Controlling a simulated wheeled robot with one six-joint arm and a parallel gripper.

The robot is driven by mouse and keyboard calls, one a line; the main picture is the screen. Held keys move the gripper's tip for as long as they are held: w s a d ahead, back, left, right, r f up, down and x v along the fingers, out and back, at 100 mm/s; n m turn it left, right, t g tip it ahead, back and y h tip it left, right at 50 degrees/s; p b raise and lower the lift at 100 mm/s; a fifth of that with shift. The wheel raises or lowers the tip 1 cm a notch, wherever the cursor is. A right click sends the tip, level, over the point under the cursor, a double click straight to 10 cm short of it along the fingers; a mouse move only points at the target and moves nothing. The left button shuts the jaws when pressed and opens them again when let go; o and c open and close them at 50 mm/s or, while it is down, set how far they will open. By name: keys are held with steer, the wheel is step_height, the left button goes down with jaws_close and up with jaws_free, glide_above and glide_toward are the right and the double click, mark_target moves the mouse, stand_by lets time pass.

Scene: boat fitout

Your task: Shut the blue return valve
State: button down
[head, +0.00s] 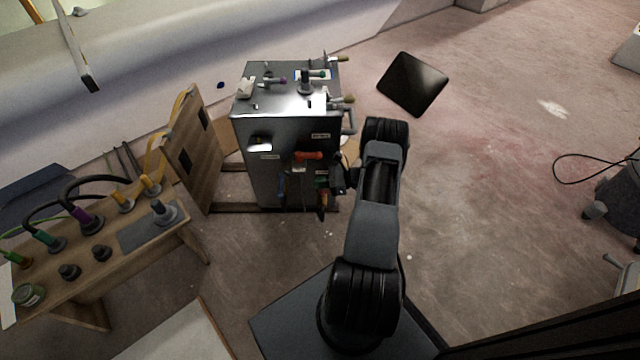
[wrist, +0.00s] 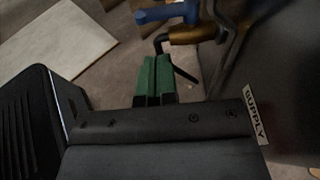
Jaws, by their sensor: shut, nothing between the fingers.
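The blue return valve handle (head: 281,185) shows low on the front of the grey metal cabinet (head: 258,185), pointing roughly downward. In the wrist view the blue handle (wrist: 168,14) is at the top edge, partly cut off, beside a brass-coloured body (wrist: 196,35). My gripper (head: 322,182) is in front of the cabinet's lower right, to the right of the blue handle. In the wrist view its green fingers (wrist: 155,78) are together and empty. They appear apart from the blue handle.
A red handle (head: 308,155) is on the cabinet front above my gripper. A wooden bench (head: 110,265) with plugs and cables stands left. The floor to the right is mostly open.

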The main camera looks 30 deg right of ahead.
mark_target(281, 187)
steer(key=b+x, duration=0.2)
steer(key=x, duration=0.8)
steer(key=shift+a+b, duration=0.2)
steer(key=shift+b, duration=0.2)
